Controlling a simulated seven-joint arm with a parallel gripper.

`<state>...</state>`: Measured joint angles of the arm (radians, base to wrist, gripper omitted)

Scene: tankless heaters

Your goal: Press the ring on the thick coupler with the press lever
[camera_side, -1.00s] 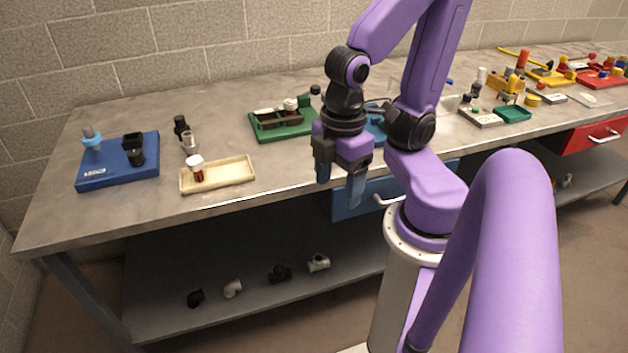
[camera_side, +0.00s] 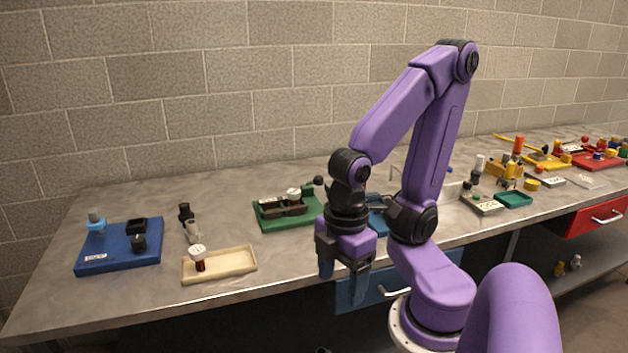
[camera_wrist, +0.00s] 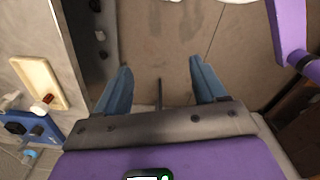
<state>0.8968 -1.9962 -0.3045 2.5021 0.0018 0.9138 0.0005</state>
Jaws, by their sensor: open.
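A green board (camera_side: 275,220) near the middle of the bench carries a dark holder (camera_side: 290,208) with pale round-topped parts. A black knob (camera_side: 319,182) stands at its right side, close behind my wrist; I cannot tell whether it belongs to a press lever. The ring and the thick coupler cannot be told apart for certain at this size. My gripper (camera_side: 342,278) points down with its blue fingers apart and empty, at the bench's front edge, in front and to the right of the green board. The wrist view also shows my gripper (camera_wrist: 160,82) open, above the floor, holding nothing.
A blue board (camera_side: 100,262) with fittings is at the left. A cream tray (camera_side: 235,264) holds a white-capped, dark red part (camera_side: 198,257). Two slim fittings (camera_side: 188,220) stand behind it. A blue drawer (camera_side: 385,285) is below the bench edge. Boards and trays crowd the right.

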